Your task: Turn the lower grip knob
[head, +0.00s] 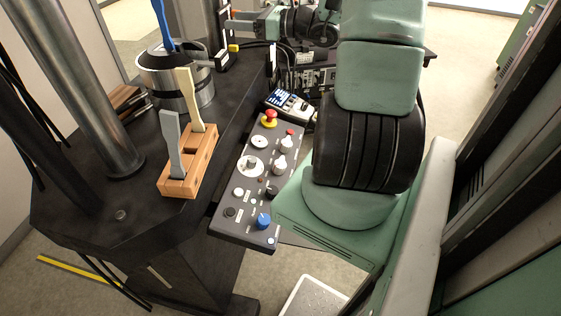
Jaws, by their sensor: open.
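A sloped dark control panel (238,208) at the centre carries several knobs. A blue knob (264,221) is near its bottom end, a black knob (272,191) above it, and white knobs (279,167) higher up. The labels are too small to read, so I cannot tell which, if any, is the lower grip knob. My green and black arm rises at the right and reaches over the back of the bench. My gripper (239,30) is small at the top, open and pointing left, well away from the panel. Its fingertips are hard to make out.
A red emergency button (269,118) tops the panel, with a handheld screen device (289,104) behind. A wooden block (190,176) holds two upright flat pieces. A metal drum (175,83) and a thick steel column (78,85) stand on the black bench (125,195).

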